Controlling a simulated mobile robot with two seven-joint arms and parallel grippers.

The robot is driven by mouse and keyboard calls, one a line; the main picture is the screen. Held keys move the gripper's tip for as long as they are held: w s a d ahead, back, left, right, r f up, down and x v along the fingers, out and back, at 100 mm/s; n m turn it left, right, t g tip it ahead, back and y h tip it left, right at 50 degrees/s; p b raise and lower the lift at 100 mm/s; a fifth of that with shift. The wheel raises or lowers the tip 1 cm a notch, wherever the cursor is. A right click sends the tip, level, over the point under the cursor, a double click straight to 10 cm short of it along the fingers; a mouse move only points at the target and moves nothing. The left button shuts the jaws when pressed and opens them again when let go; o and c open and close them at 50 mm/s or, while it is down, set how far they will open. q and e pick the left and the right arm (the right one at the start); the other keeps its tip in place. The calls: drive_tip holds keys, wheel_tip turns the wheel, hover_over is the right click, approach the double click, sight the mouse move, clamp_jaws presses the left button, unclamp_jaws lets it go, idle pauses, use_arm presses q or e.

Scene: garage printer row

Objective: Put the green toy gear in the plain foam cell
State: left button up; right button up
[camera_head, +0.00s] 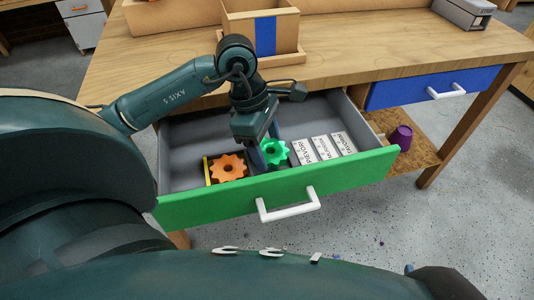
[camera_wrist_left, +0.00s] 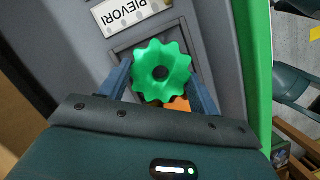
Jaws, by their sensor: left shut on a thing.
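The green toy gear (camera_head: 274,151) is between the blue fingers of my left gripper (camera_head: 262,154), inside the open green-fronted drawer (camera_head: 330,185). In the left wrist view, the green gear (camera_wrist_left: 162,72) sits between both fingers, which touch or nearly touch its sides. A grey recessed cell (camera_wrist_left: 124,50) shows behind and around the gear; it looks like the plain foam cell, mostly hidden by the gear. I cannot tell whether the gear is above the cell or partly in it. An orange gear (camera_head: 228,168) lies left of the gripper in a yellow-edged cell.
The drawer's white handle (camera_head: 290,207) sticks out in front. A shut blue drawer (camera_head: 430,88) is to the right, and a purple cup (camera_head: 401,137) stands on the lower shelf.

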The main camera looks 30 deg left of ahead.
use_arm(q)
wheel_tip(320, 180, down, 3)
drive_tip(key=shift+r, duration=0.15)
use_arm(e)
drive_tip(key=shift+w+f, duration=0.1)
drive_tip(key=shift+a, duration=0.1)
use_arm(q)
drive_tip(key=shift+b, duration=0.4)
drive_tip(key=o, duration=0.7)
use_arm(e)
drive_tip(key=shift+t, duration=0.3)
use_arm(q)
drive_tip(key=shift+a+r+p, duration=0.1)
drive_tip(key=shift+r+p, duration=0.25)
drive_tip(key=shift+r, duration=0.05)
drive_tip(key=p+v, duration=0.2)
drive_tip(key=v, duration=0.9)
drive_tip(key=shift+r, duration=0.2)
use_arm(e)
drive_tip(key=shift+s+d+r+m+g, duration=0.3)
drive_tip(key=shift+s+r+g, duration=0.2)
drive_tip(key=shift+r, duration=0.15)
